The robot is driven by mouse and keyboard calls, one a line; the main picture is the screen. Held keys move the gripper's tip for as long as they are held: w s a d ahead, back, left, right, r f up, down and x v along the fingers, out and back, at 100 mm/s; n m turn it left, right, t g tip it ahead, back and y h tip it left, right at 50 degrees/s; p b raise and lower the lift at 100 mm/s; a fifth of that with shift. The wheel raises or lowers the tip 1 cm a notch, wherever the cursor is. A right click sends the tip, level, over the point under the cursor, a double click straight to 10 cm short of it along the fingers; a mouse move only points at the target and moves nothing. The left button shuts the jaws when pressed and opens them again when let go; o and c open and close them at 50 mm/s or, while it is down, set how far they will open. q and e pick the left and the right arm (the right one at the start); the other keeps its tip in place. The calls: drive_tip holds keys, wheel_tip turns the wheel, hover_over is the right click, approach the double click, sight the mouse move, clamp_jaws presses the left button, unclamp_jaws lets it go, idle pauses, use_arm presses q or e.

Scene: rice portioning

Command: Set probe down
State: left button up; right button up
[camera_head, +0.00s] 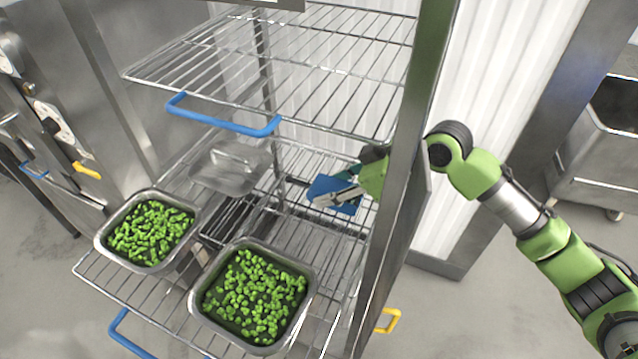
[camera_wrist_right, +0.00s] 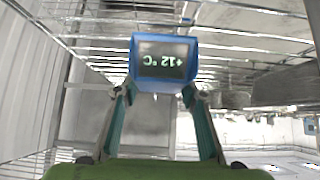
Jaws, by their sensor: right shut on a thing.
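The probe (camera_head: 335,190) is a blue box-shaped device over a wire shelf inside the rack, partly covered by my gripper. In the right wrist view the probe (camera_wrist_right: 163,64) shows a dark display reading "+12 °C". My right gripper (camera_head: 332,198) reaches in from the right past the rack's post, and its fingers are shut on the probe. In the right wrist view the fingers (camera_wrist_right: 161,92) lie on both sides of its lower part. I cannot tell whether the probe touches the shelf. My left gripper is out of view.
Two metal pans of green vegetables, one at the left (camera_head: 189,202) and one in front (camera_head: 203,318), stand on a pulled-out wire shelf (camera_head: 110,290). A clear-looking empty pan (camera_head: 232,168) stands behind them. An upper wire shelf (camera_head: 300,70) and a metal post (camera_head: 408,150) flank my arm.

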sight(317, 183)
drive_tip(key=a, duration=0.2)
drive_tip(key=w+a+p, duration=0.1)
drive_tip(key=shift+w+r, duration=0.1)
drive_tip(key=shift+r, duration=0.15)
drive_tip(key=shift+f+p, duration=0.3)
drive_tip(key=shift+f, duration=0.35)
drive_tip(key=shift+a+f, duration=0.1)
drive_tip(key=shift+f, duration=0.15)
drive_tip(key=shift+d, duration=0.2)
drive_tip(key=o, duration=1.3)
drive_tip(key=shift+a+f, duration=0.1)
drive_tip(key=shift+f, duration=0.05)
drive_tip(key=shift+c, duration=0.2)
